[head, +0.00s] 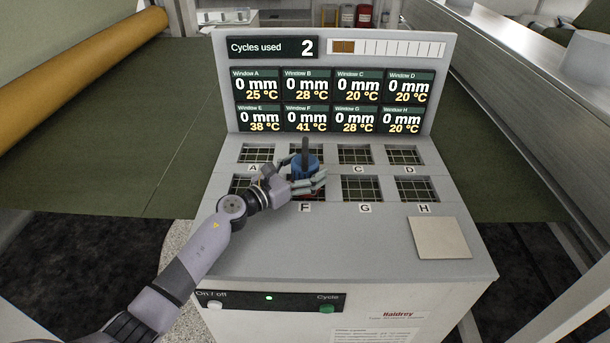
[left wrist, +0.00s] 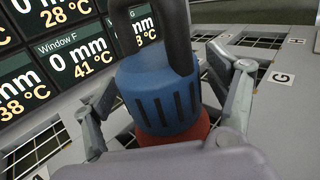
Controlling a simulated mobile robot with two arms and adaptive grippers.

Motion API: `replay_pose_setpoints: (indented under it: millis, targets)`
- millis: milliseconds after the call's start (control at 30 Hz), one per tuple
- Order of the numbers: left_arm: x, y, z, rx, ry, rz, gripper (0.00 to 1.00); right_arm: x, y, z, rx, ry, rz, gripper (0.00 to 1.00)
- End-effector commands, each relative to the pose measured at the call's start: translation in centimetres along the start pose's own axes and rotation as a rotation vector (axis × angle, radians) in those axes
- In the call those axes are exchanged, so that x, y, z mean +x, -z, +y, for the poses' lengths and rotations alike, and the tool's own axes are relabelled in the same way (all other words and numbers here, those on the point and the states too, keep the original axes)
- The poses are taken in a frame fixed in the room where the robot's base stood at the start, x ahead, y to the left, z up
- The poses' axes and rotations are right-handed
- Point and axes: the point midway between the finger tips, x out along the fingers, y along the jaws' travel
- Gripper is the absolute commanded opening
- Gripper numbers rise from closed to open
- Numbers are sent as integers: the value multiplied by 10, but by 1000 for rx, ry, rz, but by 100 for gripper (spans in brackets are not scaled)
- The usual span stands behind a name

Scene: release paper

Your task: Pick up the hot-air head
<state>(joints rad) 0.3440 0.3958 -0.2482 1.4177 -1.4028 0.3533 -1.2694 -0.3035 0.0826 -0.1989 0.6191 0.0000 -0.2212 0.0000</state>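The hot-air head (head: 305,164) has a blue slotted body, a red lower part and a dark upright handle. It stands upright over window F on the sloped panel of the machine. In the left wrist view the hot-air head (left wrist: 158,95) fills the middle, with its red base partly hidden by my gripper. My left gripper (head: 296,180) has its fingers spread on both sides of the head. The left wrist view shows a gap between the body and the right finger; contact at the left finger is unclear. My right gripper is not in view.
The machine's display (head: 325,100) reads 2 cycles used, with window F at 41 °C and E at 38 °C. A beige square pad (head: 440,238) lies at the panel's right front. On/off and Cycle buttons (head: 327,309) are on the front face. The other windows are clear.

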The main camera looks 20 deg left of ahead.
Motion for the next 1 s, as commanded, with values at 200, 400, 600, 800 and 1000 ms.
replay_pose_setpoints:
  millis: [200,400,600,800,1000]
  targets:
    - [0,0,0,0,0,0,62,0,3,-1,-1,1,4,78]
    - [0,0,0,0,0,0,49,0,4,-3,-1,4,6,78]
    - [0,0,0,0,-1,0,36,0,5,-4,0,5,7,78]
    - [0,0,0,0,-1,0,22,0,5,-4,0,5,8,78]
    - [0,0,0,0,-1,0,9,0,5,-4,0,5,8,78]
